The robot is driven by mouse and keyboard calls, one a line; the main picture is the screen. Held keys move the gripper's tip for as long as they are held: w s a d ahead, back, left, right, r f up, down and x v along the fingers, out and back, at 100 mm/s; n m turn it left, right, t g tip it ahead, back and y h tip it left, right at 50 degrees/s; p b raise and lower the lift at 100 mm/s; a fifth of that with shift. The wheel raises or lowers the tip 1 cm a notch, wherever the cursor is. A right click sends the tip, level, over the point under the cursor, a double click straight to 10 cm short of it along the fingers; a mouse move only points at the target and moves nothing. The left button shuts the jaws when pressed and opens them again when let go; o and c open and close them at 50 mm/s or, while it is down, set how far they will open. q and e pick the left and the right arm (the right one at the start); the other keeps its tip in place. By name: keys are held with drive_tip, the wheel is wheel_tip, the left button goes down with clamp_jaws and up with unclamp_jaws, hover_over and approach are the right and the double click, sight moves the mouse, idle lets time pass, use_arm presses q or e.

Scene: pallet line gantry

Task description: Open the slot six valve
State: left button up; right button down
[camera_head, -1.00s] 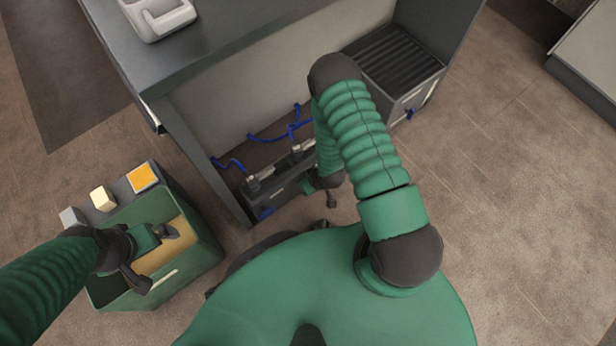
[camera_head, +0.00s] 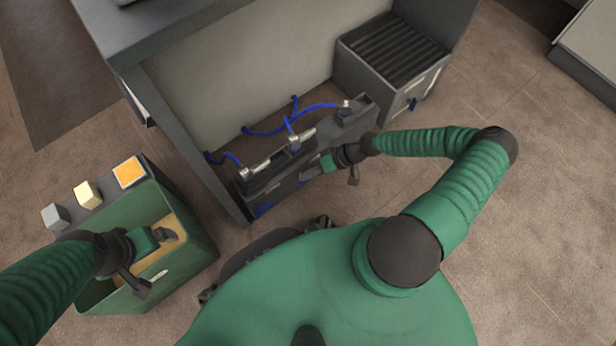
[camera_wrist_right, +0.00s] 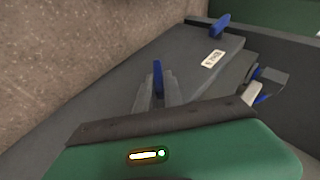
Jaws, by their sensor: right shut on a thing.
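A dark manifold block (camera_head: 276,191) with pipe fittings and blue hoses stands low under the grey bench. My right gripper (camera_head: 322,166) is at its front face. In the right wrist view my right gripper (camera_wrist_right: 158,92) is shut on a blue valve lever (camera_wrist_right: 158,72), which stands up between the fingers. A second blue lever (camera_wrist_right: 220,26) sits farther along the block, beside a small white label (camera_wrist_right: 213,58) too small to read surely. A blue lever also shows at the block's left end (camera_head: 263,209). My left gripper (camera_head: 163,237) hangs over a green bin; its jaws are unclear.
The green bin (camera_head: 197,262) stands at the left, with grey, cream and orange blocks on its rim. The bench's side panel (camera_head: 195,145) borders the manifold. Floor at the right is clear.

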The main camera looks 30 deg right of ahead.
drive_tip(key=y+b, duration=0.1)
drive_tip(key=f+y+b, duration=0.1)
drive_tip(key=b, duration=0.1)
drive_tip(key=shift+d+f+m+y, duration=0.1)
drive_tip(key=shift+d+m+y, duration=0.2)
drive_tip(key=shift+d, duration=0.05)
use_arm(q)
drive_tip(key=s+b+x, duration=0.1)
drive_tip(key=b+x, duration=0.2)
drive_tip(key=x, duration=0.4)
drive_tip(key=shift+s+f, duration=0.3)
drive_tip(key=shift+f, duration=0.05)
use_arm(e)
drive_tip(key=shift+s+f+m+t+y, duration=0.15)
drive_tip(key=shift+m+t+y, duration=0.3)
drive_tip(key=shift+y, duration=1.2)
drive_tip(key=shift+w+f+m+t+y, duration=0.15)
drive_tip(key=shift+m+y, duration=0.5)
drive_tip(key=shift+y, duration=1)
drive_tip(key=shift+s, duration=0.15)
drive_tip(key=c, duration=1.5)
unclamp_jaws()
drive_tip(key=shift+o, duration=0.2)
drive_tip(key=shift+r, duration=0.1)
use_arm(q)
drive_tip(key=shift+d, duration=0.1)
